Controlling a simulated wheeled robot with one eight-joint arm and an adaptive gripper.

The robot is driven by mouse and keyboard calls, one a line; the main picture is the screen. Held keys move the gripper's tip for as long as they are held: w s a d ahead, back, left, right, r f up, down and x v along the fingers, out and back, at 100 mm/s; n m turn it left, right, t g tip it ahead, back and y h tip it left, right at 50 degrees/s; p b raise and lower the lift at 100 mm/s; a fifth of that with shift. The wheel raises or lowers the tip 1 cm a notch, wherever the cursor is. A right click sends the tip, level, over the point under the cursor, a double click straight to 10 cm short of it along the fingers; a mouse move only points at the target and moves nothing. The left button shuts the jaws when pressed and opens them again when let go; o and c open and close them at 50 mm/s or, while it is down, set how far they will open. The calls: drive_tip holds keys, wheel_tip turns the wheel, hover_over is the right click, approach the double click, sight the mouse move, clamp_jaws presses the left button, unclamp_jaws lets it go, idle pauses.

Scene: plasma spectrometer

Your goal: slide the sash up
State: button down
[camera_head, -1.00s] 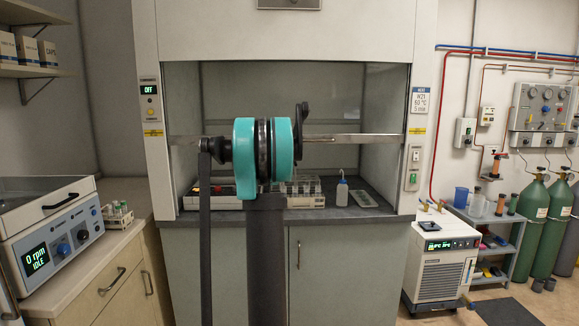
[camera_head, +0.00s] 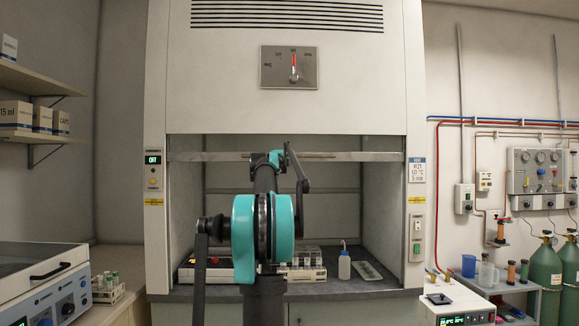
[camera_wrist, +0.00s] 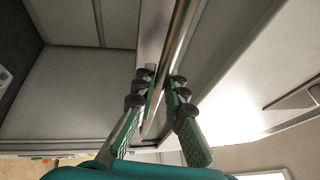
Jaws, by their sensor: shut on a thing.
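The fume hood sash shows in the head view as a metal handle rail (camera_head: 370,156) across the opening, close below the white upper front panel. Only a narrow strip of sash shows between the rail and that panel. In the wrist view the rail (camera_wrist: 182,28) runs between the fingers of my gripper (camera_wrist: 160,82), which are closed around it, one on each side. In the head view my own arm hides most of the gripper at the rail's middle.
A dial panel (camera_head: 289,67) is on the hood front. A centrifuge (camera_head: 45,285) stands left; a chiller (camera_head: 455,303) and green cylinders (camera_head: 545,275) stand right.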

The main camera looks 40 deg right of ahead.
drive_tip(key=shift+r, duration=0.1)
drive_tip(key=c, duration=1.6)
unclamp_jaws()
drive_tip(key=v, duration=1.2)
drive_tip(key=shift+w, duration=0.1)
drive_tip(key=shift+a, duration=0.15)
